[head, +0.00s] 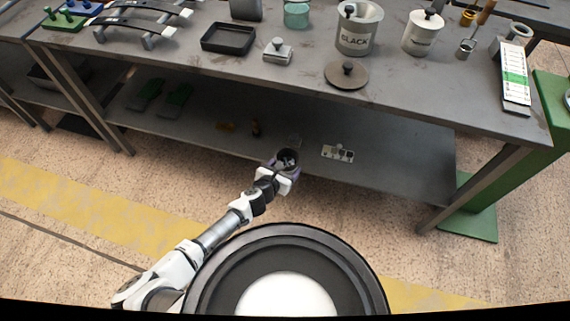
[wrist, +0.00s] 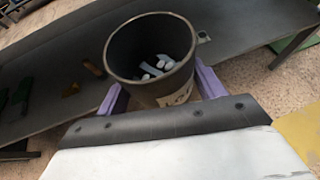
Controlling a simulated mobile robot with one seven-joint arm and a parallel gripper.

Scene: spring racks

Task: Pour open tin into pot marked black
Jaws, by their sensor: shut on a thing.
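My gripper (wrist: 160,100) is shut on an open dark tin (wrist: 118,68), with one purple finger on each side of it. The wrist view shows several pale grey-white pieces (wrist: 158,66) inside and part of a light label on its side. In the head view the tin (head: 287,155) is held in front of the table, below the tabletop's level. The pot marked BLACK (head: 356,38) stands on the tabletop, light grey, upright and open at the top, with a dark object at its rim. A round dark lid with a knob (head: 347,76) lies in front of it.
A lidded pale pot (head: 423,32) stands right of the BLACK pot. A black tray (head: 228,39), a small knobbed block (head: 278,51) and a green glass jar (head: 297,15) are to its left. The table's front edge (head: 230,86) lies between my gripper and the pots.

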